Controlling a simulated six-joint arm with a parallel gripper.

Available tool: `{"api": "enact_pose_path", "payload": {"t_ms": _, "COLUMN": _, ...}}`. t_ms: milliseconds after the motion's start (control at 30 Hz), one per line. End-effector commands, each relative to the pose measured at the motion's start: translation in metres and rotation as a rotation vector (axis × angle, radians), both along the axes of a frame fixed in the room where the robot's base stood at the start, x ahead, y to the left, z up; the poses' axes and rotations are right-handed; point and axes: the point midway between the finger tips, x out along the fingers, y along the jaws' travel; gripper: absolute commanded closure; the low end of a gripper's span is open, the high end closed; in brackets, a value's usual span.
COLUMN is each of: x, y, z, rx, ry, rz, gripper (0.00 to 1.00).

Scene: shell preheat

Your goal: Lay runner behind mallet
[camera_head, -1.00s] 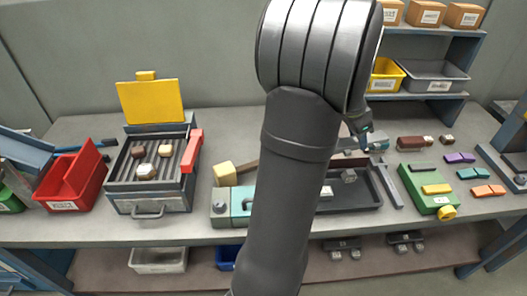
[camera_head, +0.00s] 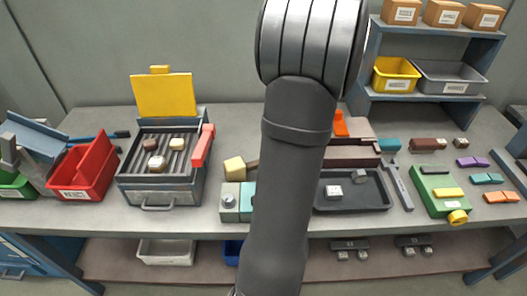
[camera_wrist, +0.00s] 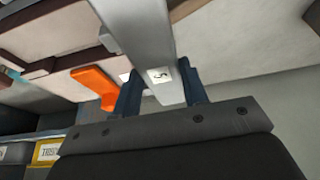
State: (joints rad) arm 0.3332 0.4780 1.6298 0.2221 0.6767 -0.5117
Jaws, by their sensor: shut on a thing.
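The mallet lies left of my arm in the head view, with a pale yellow head (camera_head: 234,168) and a brown handle (camera_head: 253,166) partly hidden by my arm. My gripper (camera_wrist: 160,78) shows in the wrist view, shut on a long grey bar (camera_wrist: 148,40) with a small white marked tag. I take this bar for the runner, but its tag is too small to read. In the head view my own arm hides the gripper and the held bar, so their distance from the mallet cannot be told.
A grill box (camera_head: 160,183) with a raised yellow lid and a red bin (camera_head: 84,165) stand left. A teal-and-grey block (camera_head: 230,201) sits in front of the mallet. A dark tray (camera_head: 372,190), brown pieces with an orange handle (camera_head: 341,127) and a green block (camera_head: 432,183) lie right.

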Motion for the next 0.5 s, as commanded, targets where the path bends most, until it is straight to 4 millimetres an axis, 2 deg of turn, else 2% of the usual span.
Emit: {"api": "enact_pose_path", "payload": {"t_ms": 500, "x": 0.041, "y": 0.065, "z": -0.024, "rx": 0.000, "ry": -0.001, "rz": 0.756, "gripper": 0.93}}
